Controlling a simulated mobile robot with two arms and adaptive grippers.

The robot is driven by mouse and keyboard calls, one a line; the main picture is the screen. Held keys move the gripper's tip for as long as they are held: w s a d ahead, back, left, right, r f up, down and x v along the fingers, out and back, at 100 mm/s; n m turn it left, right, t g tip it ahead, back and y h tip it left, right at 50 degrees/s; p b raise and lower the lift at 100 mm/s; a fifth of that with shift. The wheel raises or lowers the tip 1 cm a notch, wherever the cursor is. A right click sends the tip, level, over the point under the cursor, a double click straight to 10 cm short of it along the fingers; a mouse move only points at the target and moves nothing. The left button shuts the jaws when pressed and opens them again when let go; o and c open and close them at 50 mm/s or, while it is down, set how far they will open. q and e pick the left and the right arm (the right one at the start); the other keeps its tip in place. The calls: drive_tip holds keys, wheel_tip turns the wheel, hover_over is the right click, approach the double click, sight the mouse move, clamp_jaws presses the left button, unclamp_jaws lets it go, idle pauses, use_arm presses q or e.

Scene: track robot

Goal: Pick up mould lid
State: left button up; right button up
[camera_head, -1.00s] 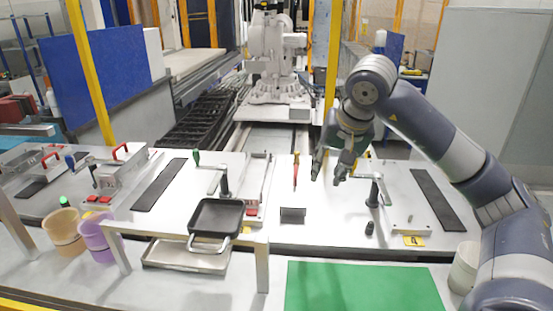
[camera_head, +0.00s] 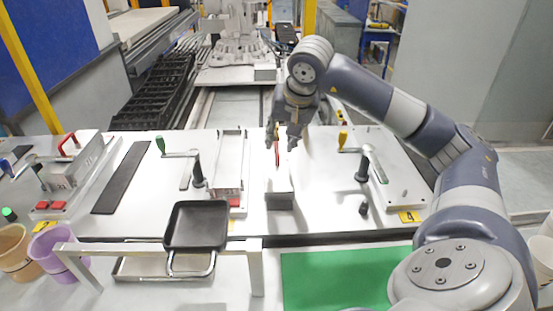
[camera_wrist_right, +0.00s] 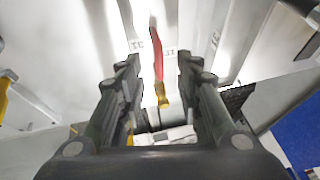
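The lid that I take to be the mould lid (camera_head: 280,187) is a long pale metal block on the white table, seen nearly end-on, with a dark near end. A narrow red handle (camera_head: 278,153) stands along its top. My right gripper (camera_head: 282,140) is above the block's far part, its two dark fingers apart on either side of the handle. In the right wrist view the red handle (camera_wrist_right: 158,60) with a yellow end runs between the open fingers (camera_wrist_right: 158,75), with a gap on each side. My left gripper is not in view.
Clamps with a green handle (camera_head: 160,146) and a yellow handle (camera_head: 343,139) stand left and right of the block. A black tray (camera_head: 196,225) is in front, left of a green mat (camera_head: 340,280). A long metal mould (camera_head: 229,165) lies close on the left.

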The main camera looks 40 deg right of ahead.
sight(278, 148)
drive_tip(key=p+x, duration=0.1)
drive_tip(key=x, duration=0.3)
drive_tip(key=shift+d+f, duration=0.1)
clamp_jaws()
drive_tip(key=shift+w, duration=0.1)
